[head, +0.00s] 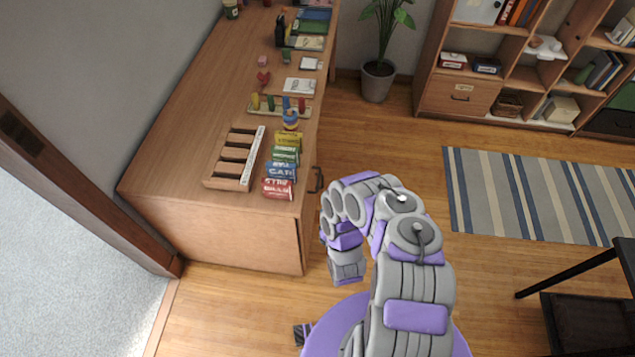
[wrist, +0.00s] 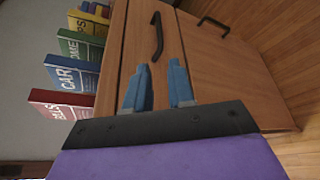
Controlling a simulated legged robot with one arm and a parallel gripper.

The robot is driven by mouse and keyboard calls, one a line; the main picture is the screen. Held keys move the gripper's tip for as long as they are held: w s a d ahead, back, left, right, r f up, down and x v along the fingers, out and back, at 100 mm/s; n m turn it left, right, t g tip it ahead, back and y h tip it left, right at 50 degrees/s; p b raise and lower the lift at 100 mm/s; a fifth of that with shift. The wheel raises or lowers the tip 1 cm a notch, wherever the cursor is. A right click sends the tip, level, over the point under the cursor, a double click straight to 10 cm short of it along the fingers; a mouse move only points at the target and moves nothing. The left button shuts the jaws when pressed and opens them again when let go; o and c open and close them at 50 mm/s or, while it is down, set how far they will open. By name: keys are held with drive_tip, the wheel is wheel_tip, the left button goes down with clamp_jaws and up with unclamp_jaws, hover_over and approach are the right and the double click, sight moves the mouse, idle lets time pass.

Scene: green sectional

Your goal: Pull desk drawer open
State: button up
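The wooden desk (head: 180,110) stands at the left in the head view. Its upper drawer front (wrist: 133,45) looks closed in the wrist view, which is turned on its side. This drawer has a dark bar handle (wrist: 156,36); a dark handle (head: 316,180) also shows at the desk's edge in the head view. My gripper (wrist: 159,82) is open and empty, its two blue fingers apart. In the picture its fingertips are just below the upper drawer's handle, with no visible contact. In the head view my arm bends beside the desk and the fingers cannot be made out.
A second wood front with a dark handle (wrist: 213,22) lies beside the drawer. Several small boxes or books (head: 282,168) and a slotted wooden rack (head: 218,171) sit on the desk. A potted plant (head: 378,80), shelves and a striped rug (head: 530,195) are beyond. Floor between is clear.

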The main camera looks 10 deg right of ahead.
drive_tip(key=b, duration=0.6)
approach(318, 182)
drive_tip(key=x, duration=1)
drive_tip(key=shift+f, duration=0.35)
clamp_jaws()
drive_tip(key=shift+s, duration=0.1)
